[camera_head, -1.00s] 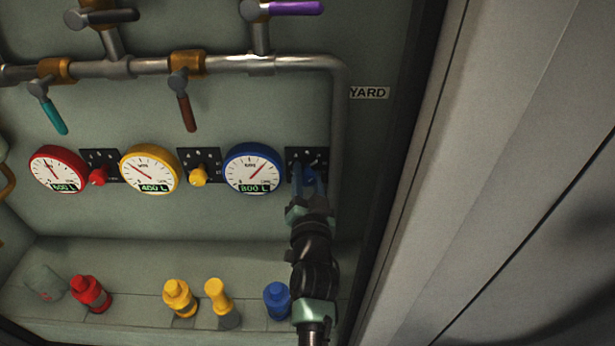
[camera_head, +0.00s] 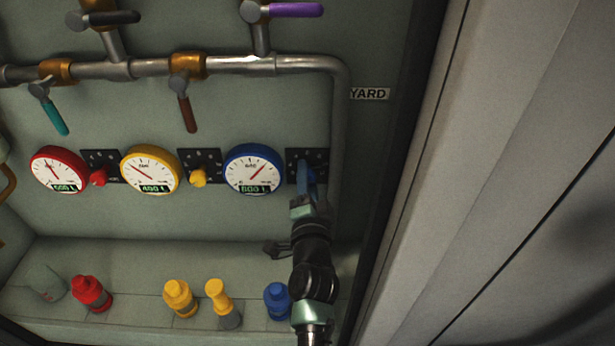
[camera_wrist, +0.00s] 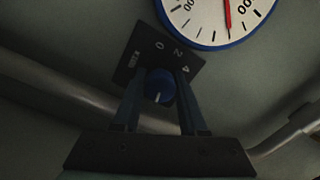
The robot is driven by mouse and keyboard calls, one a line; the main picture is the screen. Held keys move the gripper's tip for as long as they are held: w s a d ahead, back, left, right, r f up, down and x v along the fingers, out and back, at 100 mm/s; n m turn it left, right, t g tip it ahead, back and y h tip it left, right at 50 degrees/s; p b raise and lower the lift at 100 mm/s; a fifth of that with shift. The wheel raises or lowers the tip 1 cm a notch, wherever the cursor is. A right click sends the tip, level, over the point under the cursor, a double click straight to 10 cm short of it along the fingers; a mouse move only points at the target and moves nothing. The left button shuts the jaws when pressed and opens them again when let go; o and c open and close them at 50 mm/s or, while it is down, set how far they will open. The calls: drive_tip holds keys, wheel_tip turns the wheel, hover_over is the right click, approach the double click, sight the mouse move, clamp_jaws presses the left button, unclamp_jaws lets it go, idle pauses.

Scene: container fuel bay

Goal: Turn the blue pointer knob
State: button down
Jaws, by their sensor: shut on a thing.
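The blue pointer knob (camera_wrist: 160,86) sits on a dark plate (camera_wrist: 131,62) marked with white figures. In the wrist view its white pointer line points down toward the gripper's palm. My gripper (camera_wrist: 161,92) has one finger on each side of the knob and is shut on it. In the head view my gripper (camera_head: 306,180) is in front of the dark plate (camera_head: 318,157), right of the blue gauge, and hides the knob. The blue-rimmed gauge (camera_head: 252,169) reads 800 L. Part of this gauge (camera_wrist: 212,18) also shows at the top of the wrist view.
A red knob (camera_head: 98,177) and a yellow knob (camera_head: 199,176) are to the left, beside their gauges. A grey pipe (camera_head: 339,130) runs down close to the right of the plate. Red, yellow and blue fittings stand on the ledge (camera_head: 130,320) below.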

drive_tip(key=shift+f, duration=0.1)
drive_tip(key=shift+c, duration=2.3)
unclamp_jaws()
drive_tip(key=shift+s, duration=0.1)
drive_tip(key=s+p, duration=0.1)
drive_tip(key=s, duration=1.1)
drive_tip(key=shift+s+d, duration=0.25)
drive_tip(key=shift+s, duration=0.15)
